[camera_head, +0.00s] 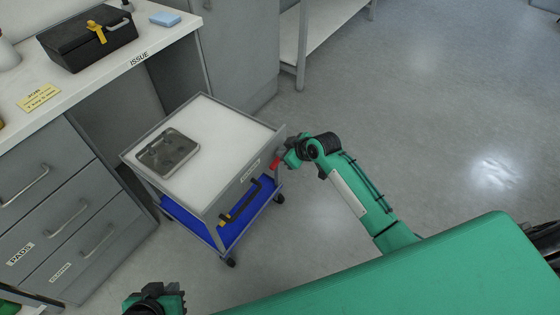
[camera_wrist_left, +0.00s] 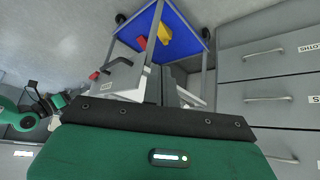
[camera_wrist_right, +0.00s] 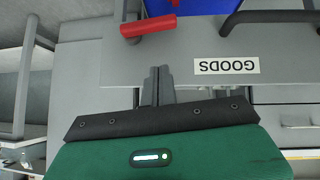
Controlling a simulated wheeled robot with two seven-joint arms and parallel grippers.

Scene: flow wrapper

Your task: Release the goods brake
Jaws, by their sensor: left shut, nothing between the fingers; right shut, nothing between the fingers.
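The goods trolley (camera_head: 228,118) is a grey cart with a white top, a blue lower shelf and a front panel labelled GOODS (camera_wrist_right: 226,66). A red lever (camera_head: 275,163) sticks out at the panel's right end in the head view; it also shows in the right wrist view (camera_wrist_right: 148,26), on a dark pivot. My right gripper (camera_head: 288,158) is shut and empty beside this lever; its fingertips (camera_wrist_right: 158,72) are in front of the panel, apart from the lever. My left gripper (camera_head: 155,298) is low at the front; its shut, empty fingers show in the left wrist view (camera_wrist_left: 162,75).
A dark metal tray (camera_head: 168,153) lies on the trolley top. A workbench (camera_head: 100,75) with drawers and a black toolbox (camera_head: 88,38) stands left. Floor to the right is clear.

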